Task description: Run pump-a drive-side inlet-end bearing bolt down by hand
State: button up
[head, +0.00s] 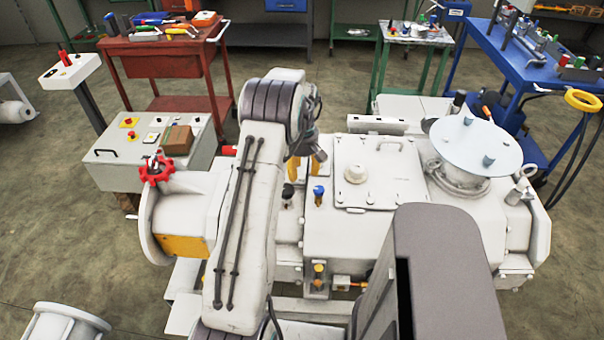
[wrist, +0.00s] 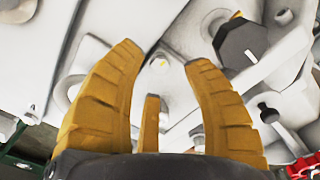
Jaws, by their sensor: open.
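My gripper (wrist: 164,55) is open, its yellow fingers spread with nothing held between them. In the wrist view a small pale bolt head (wrist: 160,62) shows in the gap between the fingertips, on a light grey casting; whether it is the named bearing bolt I cannot tell. The fingers look apart from it. In the head view my gripper (head: 303,168) is over the middle of the white pump (head: 375,235), left of its square cover, partly hidden by my arm. The bearing bolt cannot be made out there.
In the wrist view a dark knob (wrist: 240,42) with a white mark stands right of the fingers. In the head view a blue-topped fitting (head: 319,195) stands close below my gripper. A red handwheel (head: 157,170) and a control box (head: 150,150) are at left.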

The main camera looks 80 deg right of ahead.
aim_at(302, 178)
jog(key=shift+f, duration=1.05)
grip_shut()
